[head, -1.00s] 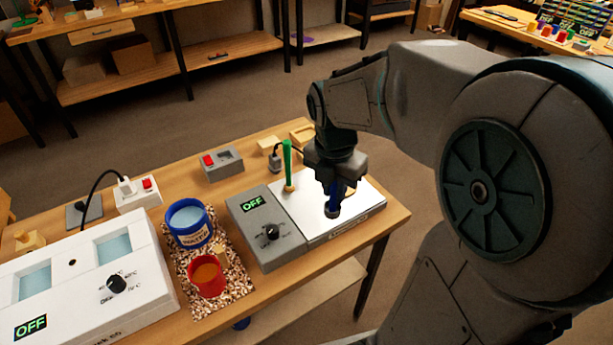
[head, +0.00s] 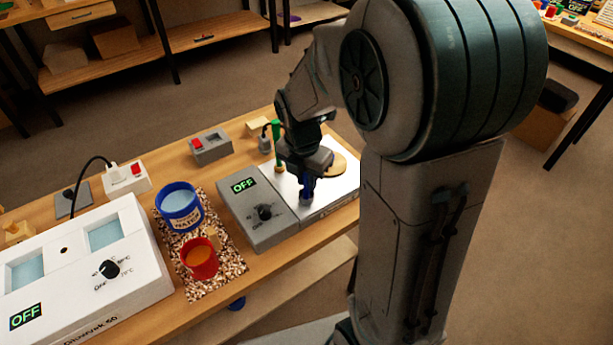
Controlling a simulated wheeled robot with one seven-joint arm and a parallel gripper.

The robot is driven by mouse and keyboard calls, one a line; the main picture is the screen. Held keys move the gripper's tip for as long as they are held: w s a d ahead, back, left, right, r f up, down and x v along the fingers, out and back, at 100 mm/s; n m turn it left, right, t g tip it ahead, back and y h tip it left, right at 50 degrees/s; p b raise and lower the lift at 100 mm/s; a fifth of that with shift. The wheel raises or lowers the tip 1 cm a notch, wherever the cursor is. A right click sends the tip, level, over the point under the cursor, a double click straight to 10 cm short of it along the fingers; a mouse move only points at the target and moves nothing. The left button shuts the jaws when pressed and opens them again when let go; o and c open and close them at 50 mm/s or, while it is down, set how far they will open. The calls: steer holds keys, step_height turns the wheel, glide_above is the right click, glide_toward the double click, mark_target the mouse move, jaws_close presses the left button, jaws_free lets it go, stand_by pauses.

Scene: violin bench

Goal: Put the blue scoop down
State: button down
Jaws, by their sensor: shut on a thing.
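My gripper (head: 306,174) points down over the pale metal plate of the grey heating unit (head: 258,212). It is shut on the blue scoop (head: 306,189), whose dark blue part shows below the fingers. The scoop is upright, with its lower end at or just above the plate's near left part; I cannot tell whether it touches. The gripper hides the upper part of the scoop.
A green-handled tool (head: 277,148) stands close left of my gripper. The blue water pot (head: 180,208) and red pot (head: 200,258) stand left, beside the white bath unit (head: 90,265). A grey switch box (head: 209,147) sits behind.

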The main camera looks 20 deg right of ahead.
steer(key=shift+f, duration=0.15)
steer(key=c, duration=1.3)
jaws_free()
steer(key=shift+c, duration=0.2)
steer(key=shift+r, duration=0.6)
step_height(320, 180, up, 11)
steer(key=p, duration=0.1)
steer(key=s+f+m+t, duration=0.1)
steer(key=s+m, duration=0.5)
steer(key=m, duration=0.7)
steer(key=s+f+m+t+y, duration=0.1)
steer(key=s+f+m, duration=0.1)
steer(key=s+m, duration=0.5)
steer(key=shift+s+m, duration=0.3)
steer(key=shift+m, duration=2.8)
